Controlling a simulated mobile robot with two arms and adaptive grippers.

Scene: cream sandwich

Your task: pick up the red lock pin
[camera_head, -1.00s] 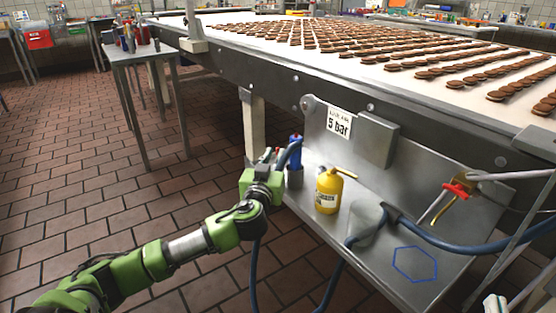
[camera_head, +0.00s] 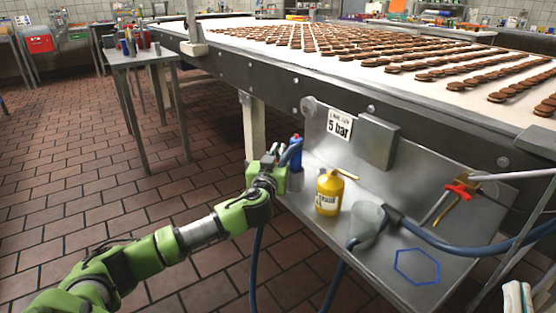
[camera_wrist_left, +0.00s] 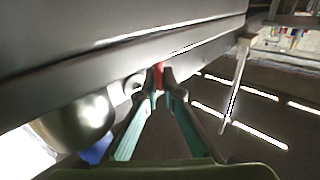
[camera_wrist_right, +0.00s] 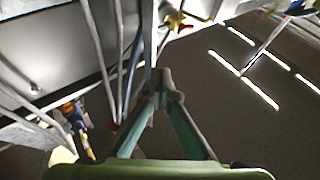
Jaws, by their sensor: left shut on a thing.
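The red lock pin (camera_wrist_left: 158,68) shows in the left wrist view as a small red piece between my left fingertips, against the grey metal side. Most of it is hidden by the fingers. My left gripper (camera_wrist_left: 161,76) is shut on it. In the head view my left gripper (camera_head: 277,152) is beside the blue bottle at the left end of the metal shelf, and I cannot make out the pin there. My right gripper (camera_wrist_right: 166,80) has its fingertips together with nothing visible between them, over dark floor in the right wrist view.
A red-handled yellow fitting (camera_head: 458,192) is at right. The conveyor (camera_head: 350,50) with biscuits runs above. Open floor lies left.

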